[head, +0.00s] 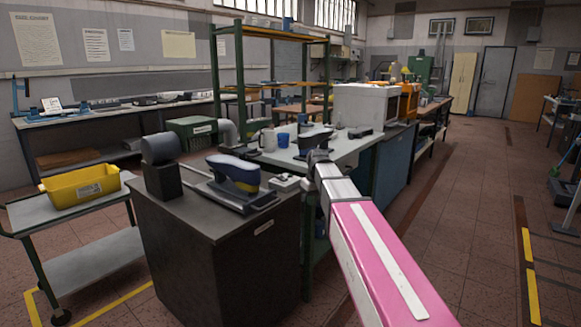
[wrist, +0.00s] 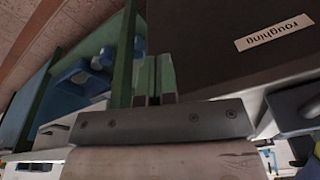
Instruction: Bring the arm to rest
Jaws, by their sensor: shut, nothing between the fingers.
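My arm's pink and white link reaches from the lower right of the head view toward the middle, ending in a dark joint beside the dark cabinet (head: 215,225). My gripper is not clear in the head view. In the wrist view my gripper (wrist: 153,75) shows with its two fingers close together, shut and empty. It is in front of a dark cabinet face with an upside-down "roughing" label (wrist: 273,33) and green frame parts. I cannot tell its exact distance from them.
A yellow bin (head: 82,186) is on the cart at left.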

